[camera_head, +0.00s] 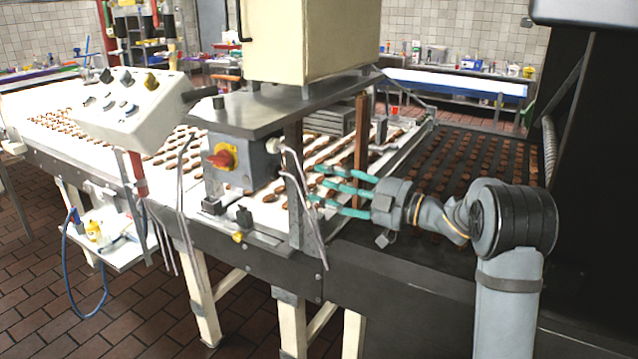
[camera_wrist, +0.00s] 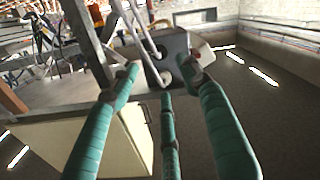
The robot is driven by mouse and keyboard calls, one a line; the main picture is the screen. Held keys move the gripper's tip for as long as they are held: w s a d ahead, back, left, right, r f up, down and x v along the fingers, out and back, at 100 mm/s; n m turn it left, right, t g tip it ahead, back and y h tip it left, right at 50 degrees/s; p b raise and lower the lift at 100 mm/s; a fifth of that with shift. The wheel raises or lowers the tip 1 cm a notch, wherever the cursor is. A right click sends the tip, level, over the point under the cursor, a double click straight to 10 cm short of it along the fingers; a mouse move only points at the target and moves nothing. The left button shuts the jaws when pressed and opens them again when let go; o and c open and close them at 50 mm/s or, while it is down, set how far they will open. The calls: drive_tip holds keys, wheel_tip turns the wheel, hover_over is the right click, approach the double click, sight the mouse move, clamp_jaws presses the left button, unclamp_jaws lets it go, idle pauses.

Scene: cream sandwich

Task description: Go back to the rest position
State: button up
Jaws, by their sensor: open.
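My gripper (camera_head: 325,188) is in the middle of the head view, at the end of my grey arm, which comes in from the lower right. Its green-wrapped fingers point left and are spread apart, with nothing between them. They are beside the metal post and bent rods at the right of the grey switch box (camera_head: 243,160), over the edge of the conveyor. I cannot tell whether they touch the rods. In the wrist view the fingers (camera_wrist: 160,85) are also spread and empty, with a grey box (camera_wrist: 165,60) and pale rods just ahead of the tips.
The white conveyor (camera_head: 125,140) carries many rows of brown biscuits. A dark belt (camera_head: 450,165) with more biscuits runs behind my arm. A cream machine housing (camera_head: 305,40) stands above. A control panel (camera_head: 128,105) is at the left. Open tiled floor (camera_head: 110,320) lies in front.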

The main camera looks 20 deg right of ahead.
sight(279, 172)
drive_tip(key=x, duration=1.2)
drive_tip(key=shift+w, duration=0.1)
